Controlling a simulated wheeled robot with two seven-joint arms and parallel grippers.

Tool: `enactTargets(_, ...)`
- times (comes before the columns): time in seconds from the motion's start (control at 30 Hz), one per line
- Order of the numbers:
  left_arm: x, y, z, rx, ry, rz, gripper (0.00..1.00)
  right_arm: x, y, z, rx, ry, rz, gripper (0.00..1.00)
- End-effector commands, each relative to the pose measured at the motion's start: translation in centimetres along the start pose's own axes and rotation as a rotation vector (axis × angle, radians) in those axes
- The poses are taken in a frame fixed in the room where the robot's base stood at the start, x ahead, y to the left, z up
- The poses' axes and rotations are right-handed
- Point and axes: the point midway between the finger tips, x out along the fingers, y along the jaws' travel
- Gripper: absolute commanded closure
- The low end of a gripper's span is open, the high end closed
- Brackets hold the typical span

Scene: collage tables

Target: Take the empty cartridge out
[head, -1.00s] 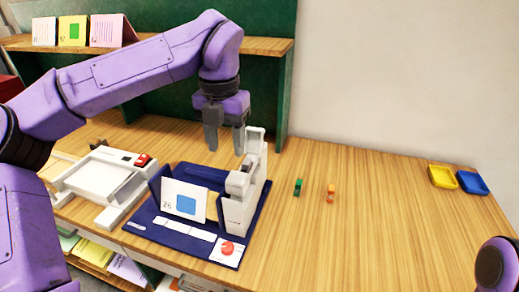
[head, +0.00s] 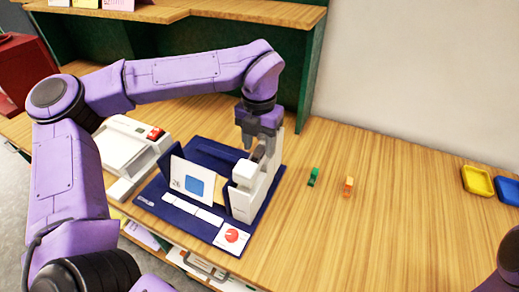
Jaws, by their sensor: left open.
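A white upright device (head: 243,201) stands on the right side of a dark blue mat (head: 150,196). My left gripper (head: 256,152) is open and points down at the top of this device, with its fingers close to or inside the opening there. I cannot tell whether the fingers touch anything. The empty cartridge cannot be made out; the fingers and the device's walls hide the opening. A small green piece (head: 313,176) and a small orange piece (head: 348,186) stand apart on the table to the right. My right gripper is out of view.
A card with a blue square (head: 193,187) leans on the mat. A card with a red shape (head: 232,237) lies at its front. A white machine (head: 128,150) stands left. Yellow (head: 477,180) and blue (head: 507,189) trays sit far right. The table (head: 400,215) between is clear.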

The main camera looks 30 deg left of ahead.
Motion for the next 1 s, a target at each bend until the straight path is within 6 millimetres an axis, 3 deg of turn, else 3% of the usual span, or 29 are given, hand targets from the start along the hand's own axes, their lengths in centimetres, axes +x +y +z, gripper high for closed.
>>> enactTargets(0.27, 0.8, 0.1, -0.1, -0.001, -0.001, -0.001, 0.50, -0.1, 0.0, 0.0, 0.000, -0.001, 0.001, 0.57)
enactTargets(0.43, 0.8, 0.1, -0.1, -0.001, -0.001, -0.001, 1.00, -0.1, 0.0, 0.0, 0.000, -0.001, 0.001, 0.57)
enactTargets(0.8, 0.6, 0.1, 0.0, -0.001, -0.002, -0.001, 1.00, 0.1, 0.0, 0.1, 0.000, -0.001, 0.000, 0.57)
enactTargets(1.0, -1.9, 0.1, 0.0, -0.003, -0.008, 0.000, 1.00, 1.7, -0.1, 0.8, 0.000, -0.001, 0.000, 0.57)
